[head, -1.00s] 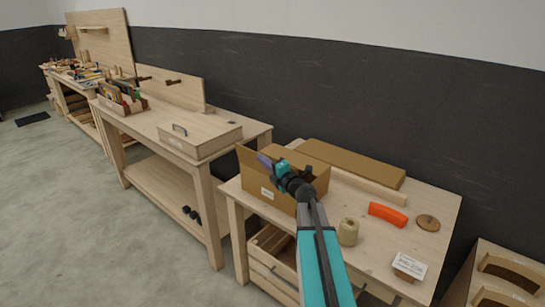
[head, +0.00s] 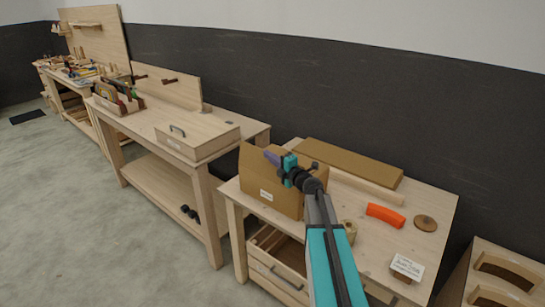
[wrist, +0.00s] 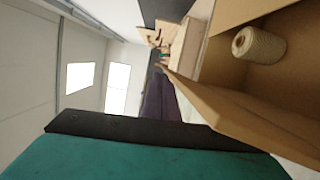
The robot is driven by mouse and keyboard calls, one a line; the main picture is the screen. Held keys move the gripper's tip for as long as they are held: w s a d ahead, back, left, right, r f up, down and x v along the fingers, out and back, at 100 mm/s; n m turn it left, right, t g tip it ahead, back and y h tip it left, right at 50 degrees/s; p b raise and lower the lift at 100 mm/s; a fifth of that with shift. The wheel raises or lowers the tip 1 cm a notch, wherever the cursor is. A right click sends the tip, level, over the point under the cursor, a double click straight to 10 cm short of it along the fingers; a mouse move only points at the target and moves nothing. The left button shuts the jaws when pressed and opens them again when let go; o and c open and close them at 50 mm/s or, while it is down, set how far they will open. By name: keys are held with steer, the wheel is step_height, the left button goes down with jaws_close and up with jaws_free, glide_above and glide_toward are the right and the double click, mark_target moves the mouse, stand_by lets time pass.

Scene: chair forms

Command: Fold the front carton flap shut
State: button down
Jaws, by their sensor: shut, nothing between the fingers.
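The open brown carton (head: 272,197) stands at the left end of the near bench, with a white label on its front. A cardboard flap (head: 256,163) stands up at its left end in the head view. My gripper (head: 273,157) is over the carton's top, its purple fingers shut and empty. In the wrist view the fingers (wrist: 158,100) lie beside a long cardboard panel (wrist: 235,115), which looks like a raised flap. I cannot tell whether they touch it. A spool of twine (wrist: 260,45) shows inside the carton. My arm hides part of the carton.
On the same bench are a flat brown cardboard piece (head: 350,162), an orange object (head: 386,215), a round wooden disc (head: 425,223), a label card (head: 407,268) and a partly hidden spool (head: 350,231). A wooden box (head: 198,136) sits on the neighbouring bench.

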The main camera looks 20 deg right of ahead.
steer(key=shift+a, duration=0.1)
stand_by(0.4)
steer(key=s+a+r+b, duration=0.1)
steer(key=s+b, duration=0.2)
steer(key=s, duration=0.8)
steer(key=shift+s+r, duration=0.2)
steer(key=shift+s, duration=0.05)
stand_by(0.6)
